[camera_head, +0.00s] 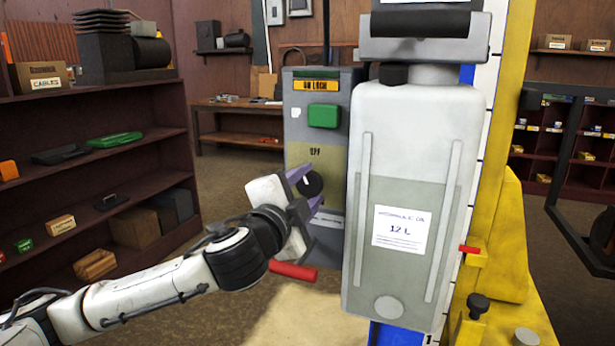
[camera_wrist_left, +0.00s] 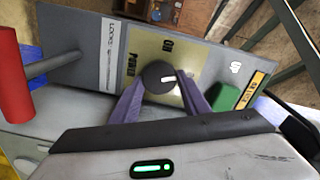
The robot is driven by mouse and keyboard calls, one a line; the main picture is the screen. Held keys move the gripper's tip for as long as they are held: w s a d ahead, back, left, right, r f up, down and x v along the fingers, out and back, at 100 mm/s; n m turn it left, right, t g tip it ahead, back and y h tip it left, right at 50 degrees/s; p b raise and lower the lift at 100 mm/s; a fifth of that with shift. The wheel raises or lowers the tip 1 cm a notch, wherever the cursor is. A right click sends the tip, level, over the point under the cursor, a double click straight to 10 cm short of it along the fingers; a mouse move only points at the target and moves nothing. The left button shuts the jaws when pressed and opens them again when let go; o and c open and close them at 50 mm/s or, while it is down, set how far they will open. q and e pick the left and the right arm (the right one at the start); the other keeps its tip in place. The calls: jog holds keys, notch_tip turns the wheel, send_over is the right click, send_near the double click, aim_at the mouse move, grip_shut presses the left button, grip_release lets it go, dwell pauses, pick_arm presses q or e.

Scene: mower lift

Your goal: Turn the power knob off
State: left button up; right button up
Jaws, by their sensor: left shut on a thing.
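The power knob (camera_head: 313,186) is a round black knob on the grey control panel's yellowish plate. In the left wrist view the knob (camera_wrist_left: 156,77) shows a white mark pointing roughly right, toward the green button's side. The word ON stands above it and POWER to its left there. My left gripper (camera_head: 299,190) has its purple fingers on either side of the knob and is shut on it. The same gripper (camera_wrist_left: 160,95) shows close up, its fingers partly covering the plate. A blurred label sits above the knob in the head view. My right gripper is out of view.
A green button (camera_head: 323,115) and an orange label (camera_head: 316,85) are above the knob. A red-handled lever (camera_head: 293,271) sticks out below. A large grey tank (camera_head: 372,255) marked 12 L stands close on the right. A dark shelf (camera_head: 165,133) stands at left.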

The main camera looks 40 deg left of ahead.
pick_arm(q)
jog(key=shift+f+m+p, duration=0.15)
jog(key=shift+m+p, duration=0.55)
jog(key=shift+m, duration=1.4)
jog(key=o, duration=1)
jog(key=shift+s+d, duration=0.1)
